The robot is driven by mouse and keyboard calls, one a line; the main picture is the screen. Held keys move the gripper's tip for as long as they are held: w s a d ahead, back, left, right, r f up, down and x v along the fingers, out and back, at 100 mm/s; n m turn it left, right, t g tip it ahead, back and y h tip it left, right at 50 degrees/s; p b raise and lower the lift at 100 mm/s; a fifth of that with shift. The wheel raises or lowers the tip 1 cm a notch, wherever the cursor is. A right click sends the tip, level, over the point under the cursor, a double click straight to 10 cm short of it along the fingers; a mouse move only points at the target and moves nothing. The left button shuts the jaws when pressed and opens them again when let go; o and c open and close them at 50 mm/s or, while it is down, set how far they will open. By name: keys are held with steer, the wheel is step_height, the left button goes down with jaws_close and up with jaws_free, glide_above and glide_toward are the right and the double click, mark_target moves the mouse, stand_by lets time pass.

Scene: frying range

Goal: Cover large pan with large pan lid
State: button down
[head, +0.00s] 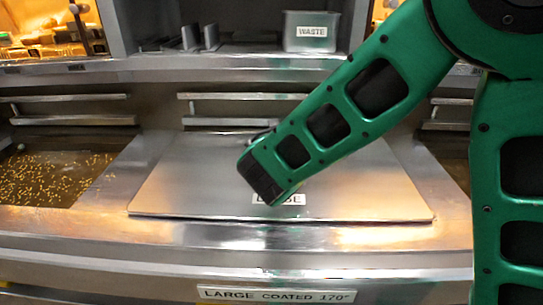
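The large pan lid (185,185) is a flat, broad metal sheet with a white label, partly hidden, ending in "SE". It lies flat in the middle of the range, above the front sign "LARGE COATED 170°" (276,295). The large pan itself is hidden beneath it; no open oil shows there. My green arm reaches in from the upper right and ends in a dark tip (262,182) over the lid, near the label. Whether the tip touches the lid is unclear. I cannot make out two separate fingers. A small dark part, perhaps a handle, shows behind the arm.
An open pan of oil (50,178) with floating golden bits is at the left. Another basin is partly visible at the right behind my arm. Horizontal metal bars (245,97) run behind the lid. A "WASTE" container (311,32) stands on the back shelf.

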steer(key=shift+f, duration=0.3)
stand_by(0.5)
steer(key=shift+s+f, duration=0.1)
steer(key=shift+f, duration=0.35)
steer(key=c, duration=1.7)
jaws_free()
steer(key=shift+o, duration=0.3)
steer(key=shift+o, duration=1)
steer(key=shift+r, duration=0.2)
steer(key=shift+r, duration=3.45)
